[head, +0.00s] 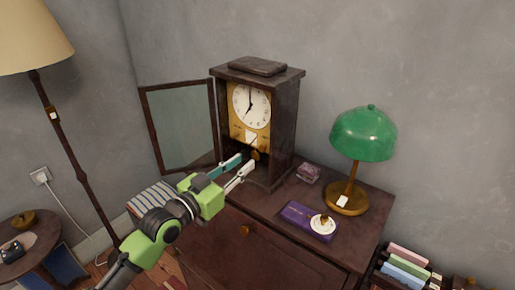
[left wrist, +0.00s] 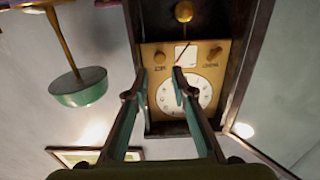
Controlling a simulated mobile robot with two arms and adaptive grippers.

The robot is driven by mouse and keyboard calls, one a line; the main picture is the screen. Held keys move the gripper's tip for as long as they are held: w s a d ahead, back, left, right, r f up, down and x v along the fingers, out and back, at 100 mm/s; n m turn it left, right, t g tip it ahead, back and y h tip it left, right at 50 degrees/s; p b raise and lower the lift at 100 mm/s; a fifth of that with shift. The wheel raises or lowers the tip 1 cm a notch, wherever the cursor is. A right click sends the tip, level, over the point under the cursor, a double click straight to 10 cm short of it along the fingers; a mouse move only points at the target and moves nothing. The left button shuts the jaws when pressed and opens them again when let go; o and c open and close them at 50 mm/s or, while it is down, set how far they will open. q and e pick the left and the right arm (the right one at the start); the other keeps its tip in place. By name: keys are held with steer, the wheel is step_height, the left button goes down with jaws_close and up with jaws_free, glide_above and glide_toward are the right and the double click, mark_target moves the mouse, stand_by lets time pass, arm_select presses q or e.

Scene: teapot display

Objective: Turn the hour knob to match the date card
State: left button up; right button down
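The dark wooden clock (head: 262,122) stands on a cabinet with its glazed door (head: 182,125) swung open to the left. Its white dial (head: 252,106) shows about seven o'clock. Below the dial a brass panel carries a white card (head: 250,137), its writing unreadable. In the left wrist view, which is upside down, the card (left wrist: 187,54) sits between two knobs, one at left (left wrist: 159,57) and one at right (left wrist: 214,53). My left gripper (head: 242,165) is open and empty, fingers apart, in front of the case below the dial; it also shows in the wrist view (left wrist: 159,75).
A brass pendulum bob (head: 255,155) hangs close to the fingertips. A green lamp (head: 363,136), a purple box (head: 307,220) and a small dark box (head: 308,173) stand on the cabinet (head: 345,252) to the right. A floor lamp (head: 53,118) stands at left.

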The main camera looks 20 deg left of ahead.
mark_target(261, 150)
arm_select(q)
steer(key=p+x, duration=0.1)
steer(key=x, duration=0.7)
steer(key=shift+w+f+p, duration=0.1)
steer(key=shift+p, duration=0.2)
steer(key=shift+c, duration=0.3)
jaws_close()
